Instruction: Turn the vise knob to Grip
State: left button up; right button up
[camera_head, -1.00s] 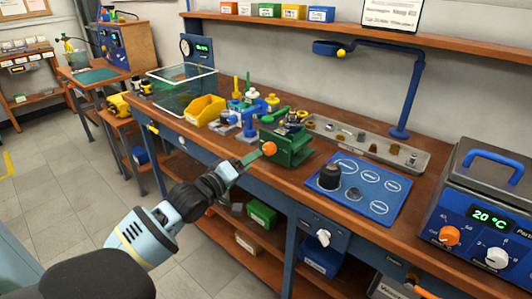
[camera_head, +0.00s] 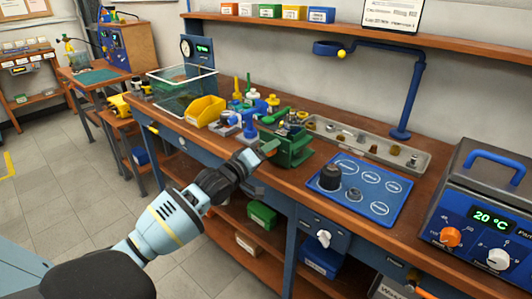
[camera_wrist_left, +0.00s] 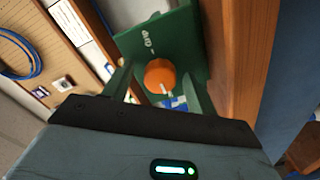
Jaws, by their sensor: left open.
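The green vise (camera_head: 293,148) stands at the bench's front edge in the head view. Its orange knob (camera_wrist_left: 160,76) faces my left gripper, and a small white mark shows at the knob's lower edge. White lettering, too small to read surely, is on the green face above it. In the head view the knob is mostly hidden by my gripper. My left gripper (camera_head: 266,150) is open, and in the left wrist view its two fingers (camera_wrist_left: 157,88) stand on either side of the knob. I cannot tell whether they touch it. My right gripper is not in view.
A yellow bin (camera_head: 204,111) and several coloured fixtures stand left of the vise. A blue panel (camera_head: 375,205) with a black knob lies to the right, before a metal tray (camera_head: 350,135). A blue heater box (camera_head: 480,215) is at far right. The floor in front is clear.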

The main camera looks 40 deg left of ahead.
pick_arm(q)
jog(key=c, duration=1)
